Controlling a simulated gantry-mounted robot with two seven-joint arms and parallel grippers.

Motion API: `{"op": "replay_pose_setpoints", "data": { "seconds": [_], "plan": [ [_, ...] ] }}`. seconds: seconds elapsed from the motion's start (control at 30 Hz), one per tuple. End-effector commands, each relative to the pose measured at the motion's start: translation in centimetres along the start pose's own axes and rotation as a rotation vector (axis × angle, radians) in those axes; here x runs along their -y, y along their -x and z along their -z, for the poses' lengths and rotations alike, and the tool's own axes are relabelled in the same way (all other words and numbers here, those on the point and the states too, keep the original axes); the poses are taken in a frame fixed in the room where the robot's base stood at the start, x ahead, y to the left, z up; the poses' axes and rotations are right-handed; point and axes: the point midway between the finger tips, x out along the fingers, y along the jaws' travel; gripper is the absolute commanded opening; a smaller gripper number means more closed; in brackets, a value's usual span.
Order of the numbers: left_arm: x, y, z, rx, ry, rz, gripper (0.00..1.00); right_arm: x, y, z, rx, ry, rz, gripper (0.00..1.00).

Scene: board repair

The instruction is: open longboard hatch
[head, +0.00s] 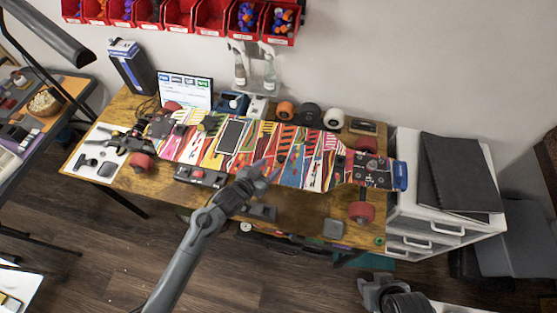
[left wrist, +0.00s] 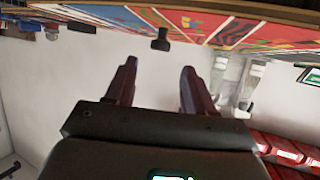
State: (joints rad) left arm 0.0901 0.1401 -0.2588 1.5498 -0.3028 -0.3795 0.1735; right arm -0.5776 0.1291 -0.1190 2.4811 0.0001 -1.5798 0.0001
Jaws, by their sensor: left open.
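The longboard (head: 310,170) lies across the wooden workbench, its multicoloured striped face up and red wheels near both ends. A dark rectangular panel with a light rim (head: 230,137) is set in its left half; I cannot tell if it is the hatch. My left gripper (head: 264,170) is over the board's near edge around mid-length, open and empty. In the left wrist view its two fingers (left wrist: 155,85) are apart, with the board's coloured face (left wrist: 210,25) above and a small black knob (left wrist: 161,40) just beyond the tips. Part of my right arm shows at the lower right; its jaws are unclear.
A white drawer cabinet (head: 402,215) with black folders stands right of the bench. Loose wheels (head: 286,110), a tablet screen (head: 184,91) and spray bottles (head: 269,75) are behind the board. Red bins (head: 180,15) hang on the wall. Small tools lie along the bench's front.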

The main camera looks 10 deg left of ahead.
Motion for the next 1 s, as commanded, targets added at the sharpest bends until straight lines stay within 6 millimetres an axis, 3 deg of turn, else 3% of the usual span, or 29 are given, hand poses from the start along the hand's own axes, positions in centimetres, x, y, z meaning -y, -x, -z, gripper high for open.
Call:
{"op": "replay_pose_setpoints", "data": {
  "seconds": [0.2, 0.4, 0.9, 1.0],
  "plan": [
    [0.0, -3.6, 0.0, 0.000, 0.000, -0.001, 0.54, 0.2, -0.2, -0.2, 0.002, -0.004, 0.005, 0.43],
    [0.0, -5.7, 0.0, 0.000, 0.000, 0.000, 0.54, 0.3, -0.4, -0.2, 0.002, -0.009, 0.009, 0.43],
    [-0.1, -6.6, 0.0, 0.000, 0.000, 0.000, 0.54, 0.4, -0.5, -0.2, 0.003, -0.010, 0.010, 0.43],
    [-0.1, -6.6, 0.0, 0.001, 0.000, 0.000, 0.38, 0.3, -0.5, -0.2, 0.003, -0.008, 0.009, 0.43]
  ]
}}
